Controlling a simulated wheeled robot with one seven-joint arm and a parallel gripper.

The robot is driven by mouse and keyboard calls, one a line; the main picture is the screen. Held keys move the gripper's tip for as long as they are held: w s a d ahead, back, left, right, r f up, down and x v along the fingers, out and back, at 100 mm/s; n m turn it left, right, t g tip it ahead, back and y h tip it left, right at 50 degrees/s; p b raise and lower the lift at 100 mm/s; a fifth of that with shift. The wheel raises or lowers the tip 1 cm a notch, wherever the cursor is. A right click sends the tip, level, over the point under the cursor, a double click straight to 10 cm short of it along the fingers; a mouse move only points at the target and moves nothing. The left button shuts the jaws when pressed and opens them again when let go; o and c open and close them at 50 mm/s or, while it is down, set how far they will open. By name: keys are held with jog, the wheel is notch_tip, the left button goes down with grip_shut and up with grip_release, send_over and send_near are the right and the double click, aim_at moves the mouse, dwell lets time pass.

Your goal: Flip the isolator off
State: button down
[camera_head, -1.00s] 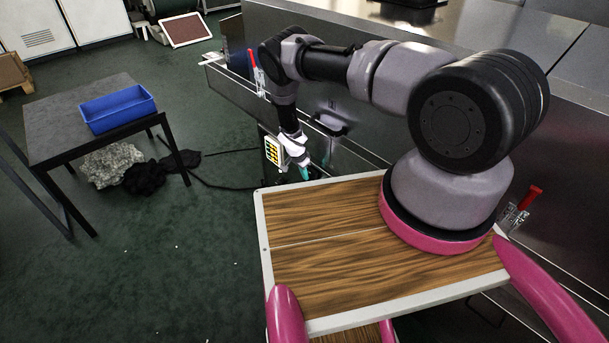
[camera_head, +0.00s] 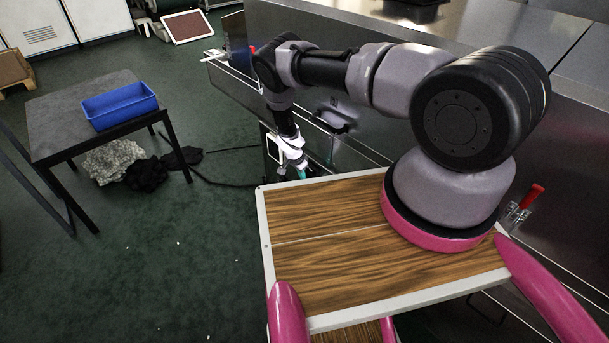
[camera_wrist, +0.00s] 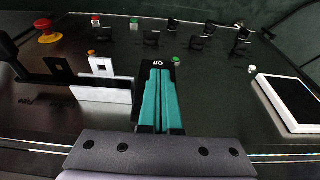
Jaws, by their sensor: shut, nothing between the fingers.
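My gripper (camera_wrist: 160,70) is shut and empty, its two teal fingers side by side. In the wrist view its tips meet a black piece marked I/O in white (camera_wrist: 158,63) on a dark control panel (camera_wrist: 215,85). This is probably the isolator, but the fingers hide most of it, so I cannot tell its position or whether they touch it. In the head view my gripper (camera_head: 300,172) is small, low beside the machine's side, and the isolator cannot be made out.
A red mushroom button (camera_wrist: 47,35) on yellow, a pale switch plate (camera_wrist: 102,66), a green button (camera_wrist: 176,60) and several black knobs (camera_wrist: 203,30) surround the fingers. A white-framed dark screen (camera_wrist: 295,98) is at right. A table (camera_head: 50,140) with a blue bin (camera_head: 118,105) stands left.

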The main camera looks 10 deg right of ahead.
jog(key=shift+s+a+f, duration=0.25)
jog(key=shift+a+f, duration=0.1)
jog(key=shift+f, duration=0.35)
jog(key=shift+w+d+r, duration=0.35)
jog(key=shift+d+r, duration=0.05)
jog(key=shift+d, duration=0.2)
jog(key=shift+a, duration=0.1)
